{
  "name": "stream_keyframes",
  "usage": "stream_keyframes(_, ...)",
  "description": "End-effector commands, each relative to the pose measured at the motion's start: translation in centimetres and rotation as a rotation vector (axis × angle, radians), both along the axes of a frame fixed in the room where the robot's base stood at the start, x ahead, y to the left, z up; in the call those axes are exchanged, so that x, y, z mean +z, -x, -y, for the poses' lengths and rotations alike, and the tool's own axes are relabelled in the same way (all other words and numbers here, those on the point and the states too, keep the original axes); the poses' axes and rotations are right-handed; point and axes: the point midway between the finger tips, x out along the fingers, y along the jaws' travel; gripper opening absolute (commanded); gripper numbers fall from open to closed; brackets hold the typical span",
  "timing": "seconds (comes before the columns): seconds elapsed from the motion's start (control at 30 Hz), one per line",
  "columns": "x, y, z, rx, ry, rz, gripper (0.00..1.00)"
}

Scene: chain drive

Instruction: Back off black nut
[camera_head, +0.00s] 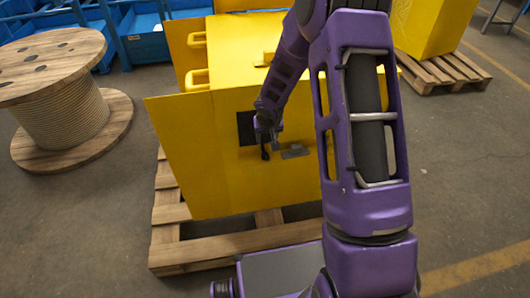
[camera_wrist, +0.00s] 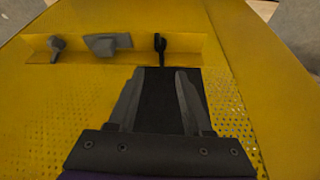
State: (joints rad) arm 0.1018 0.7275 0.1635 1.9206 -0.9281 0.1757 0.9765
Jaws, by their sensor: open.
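A small black piece (camera_wrist: 160,44) with a rounded upper end stands at the yellow ledge in the wrist view; it may be the black nut, but its shape is too small to tell. It also shows in the head view (camera_head: 264,152), just below my gripper. My gripper (camera_wrist: 158,72) is open and empty, with its two fingers apart and the black piece just beyond the fingertips. In the head view my gripper (camera_head: 263,128) is at the front of the yellow housing (camera_head: 195,160), partly hidden by my arm.
Two grey parts, a block (camera_wrist: 107,44) and a bolt-like piece (camera_wrist: 57,44), sit left of the black piece on the ledge. A dark square opening or panel (camera_head: 246,128) is beside my gripper. A wooden pallet (camera_head: 205,250) lies under the housing; a cable spool (camera_head: 60,110) stands left.

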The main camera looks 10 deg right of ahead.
Motion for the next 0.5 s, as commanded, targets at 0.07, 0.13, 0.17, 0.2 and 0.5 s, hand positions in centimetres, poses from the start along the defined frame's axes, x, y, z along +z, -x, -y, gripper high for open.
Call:
stream_keyframes(0.07,-2.1,-0.6,0.0,0.001,0.000,-0.003,0.50)
stream_keyframes(0.13,-3.5,-1.2,0.0,0.002,0.001,-0.003,0.50)
stream_keyframes(0.17,-4.1,-1.5,0.1,0.001,0.000,-0.002,0.50)
stream_keyframes(0.2,-4.9,-1.8,0.1,0.001,0.000,-0.002,0.50)
stream_keyframes(0.5,-9.6,-3.9,0.3,0.000,0.000,0.000,0.50)
